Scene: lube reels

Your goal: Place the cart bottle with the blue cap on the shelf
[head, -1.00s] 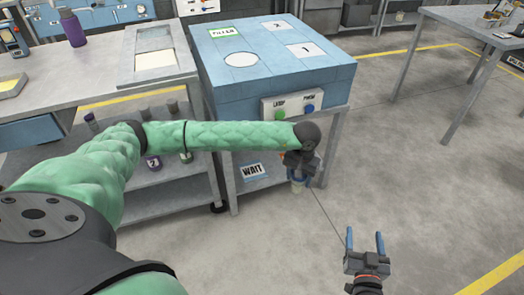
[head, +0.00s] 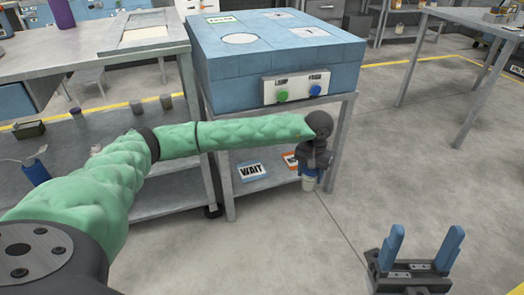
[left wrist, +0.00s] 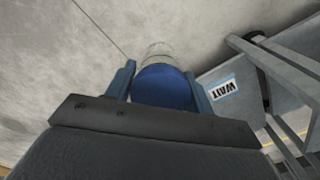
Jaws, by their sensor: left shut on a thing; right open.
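My left gripper (head: 312,170) is shut on a bottle (head: 308,184) at the front right of the blue-topped stand. In the left wrist view, the blue cap (left wrist: 163,88) sits between the two fingers, with the pale clear bottle body (left wrist: 158,52) beyond it. The stand's lower shelf (head: 262,187) carries a WAIT label (head: 252,171) and an orange-edged label (head: 290,160), partly hidden by my left gripper. I cannot tell whether the bottle is over the shelf or in front of it. My right gripper (head: 420,245) is open and empty, low at the right.
The stand's box (head: 275,65) overhangs the shelf and has a green and a blue button. A stand leg (head: 343,145) is close right of my left gripper. A grey cart (head: 85,140) with small containers stands left.

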